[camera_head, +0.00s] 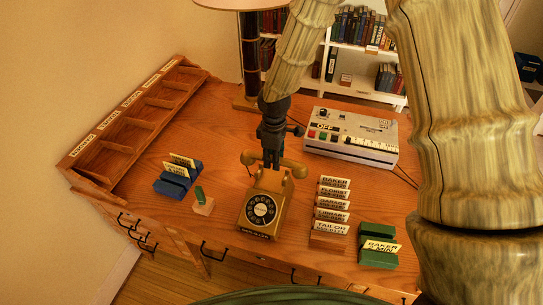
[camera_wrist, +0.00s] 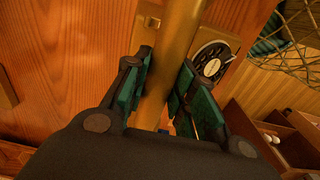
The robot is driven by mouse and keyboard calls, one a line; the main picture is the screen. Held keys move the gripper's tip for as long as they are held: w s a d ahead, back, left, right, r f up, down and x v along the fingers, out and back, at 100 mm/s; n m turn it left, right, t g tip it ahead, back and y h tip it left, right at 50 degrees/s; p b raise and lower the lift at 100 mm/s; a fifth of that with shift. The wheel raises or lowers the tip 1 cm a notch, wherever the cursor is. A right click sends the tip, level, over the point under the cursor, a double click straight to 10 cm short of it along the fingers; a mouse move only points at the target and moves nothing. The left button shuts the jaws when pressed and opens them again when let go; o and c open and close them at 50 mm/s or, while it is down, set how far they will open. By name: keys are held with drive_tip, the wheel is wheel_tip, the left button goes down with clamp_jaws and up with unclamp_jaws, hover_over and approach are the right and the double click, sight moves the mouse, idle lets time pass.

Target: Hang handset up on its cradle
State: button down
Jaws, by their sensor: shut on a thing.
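A gold rotary telephone (camera_head: 262,210) with a black dial stands near the middle front of the desk. Its handset (camera_head: 288,167) lies across the top, at or just above the cradle; contact with the cradle cannot be made out. My gripper (camera_head: 271,162) comes down from above and is shut around the middle of the handset. In the wrist view, the gold handset bar (camera_wrist: 170,65) runs between the two green-padded fingers of my gripper (camera_wrist: 168,95). The phone's dial (camera_wrist: 212,60) shows behind the right finger. The cradle is mostly hidden by the handset and gripper.
A grey machine (camera_head: 350,137) stands behind right of the phone. A stack of name cards (camera_head: 331,210) and a green card holder (camera_head: 377,259) are at right. A blue card holder (camera_head: 172,184) and a small block (camera_head: 204,207) are at left.

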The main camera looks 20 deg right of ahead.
sight(272, 178)
drive_tip(key=shift+r, duration=0.1)
drive_tip(key=w+f, duration=0.2)
drive_tip(key=f, duration=0.1)
drive_tip(key=shift+a, duration=0.1)
drive_tip(key=shift+s+f+b, duration=0.55)
drive_tip(key=shift+f+b, duration=0.05)
drive_tip(key=shift+w+f, duration=0.35)
drive_tip(key=shift+f, duration=0.2)
drive_tip(key=shift+s+r, duration=0.2)
drive_tip(key=shift+s, duration=0.05)
drive_tip(key=shift+w, duration=0.1)
drive_tip(key=shift+f, duration=0.1)
drive_tip(key=shift+p, duration=0.3)
drive_tip(key=shift+f+b, duration=0.7)
drive_tip(key=shift+f, duration=0.65)
